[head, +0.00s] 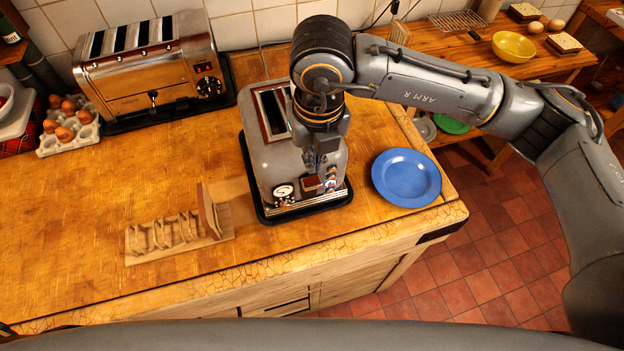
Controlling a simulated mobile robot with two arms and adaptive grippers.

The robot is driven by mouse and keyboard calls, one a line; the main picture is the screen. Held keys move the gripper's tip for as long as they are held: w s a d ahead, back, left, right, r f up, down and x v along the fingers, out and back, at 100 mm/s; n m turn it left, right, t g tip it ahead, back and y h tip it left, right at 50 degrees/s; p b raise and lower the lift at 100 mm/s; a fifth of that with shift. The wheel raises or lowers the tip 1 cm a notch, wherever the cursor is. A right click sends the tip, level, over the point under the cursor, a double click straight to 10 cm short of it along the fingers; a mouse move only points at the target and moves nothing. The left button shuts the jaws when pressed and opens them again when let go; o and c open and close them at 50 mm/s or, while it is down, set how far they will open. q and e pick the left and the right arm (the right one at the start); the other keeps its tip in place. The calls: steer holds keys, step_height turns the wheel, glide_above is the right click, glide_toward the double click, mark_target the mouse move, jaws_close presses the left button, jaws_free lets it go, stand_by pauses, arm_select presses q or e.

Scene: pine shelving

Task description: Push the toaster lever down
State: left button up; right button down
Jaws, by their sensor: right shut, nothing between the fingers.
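A grey toaster (262,165) stands on a dark tray near the front of the wooden counter. Its two slots are partly behind my right arm, and its front carries a round dial and small controls. My right gripper (313,163) points down at the toaster's front edge, shut and empty. I cannot tell whether it touches the toaster, and I cannot clearly make out the lever near it. A larger chrome toaster (135,85) with several slots stands at the back left, with a dark lever (153,97) on its front. My left gripper is not in view.
A blue plate (406,177) lies right of the grey toaster, near the counter edge. A wooden toast rack (175,234) stands to its left. An egg carton (84,137) is at the far left. A yellow bowl (513,47) stands on the back shelf. The counter's left middle is clear.

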mark_target(314, 189)
steer(key=shift+w+f+b, duration=0.15)
steer(key=shift+f+b, duration=0.25)
steer(key=shift+f, duration=1)
steer(key=shift+w+f+b, duration=0.1)
steer(key=shift+f+b, duration=0.25)
steer(key=shift+f, duration=1)
step_height(314, 189, down, 7)
steer(key=b, duration=0.8)
steer(key=shift+f, duration=0.1)
steer(key=s, duration=0.2)
steer(key=s+d+r, duration=0.1)
steer(key=shift+w+a+r, duration=0.1)
steer(key=shift+r, duration=0.05)
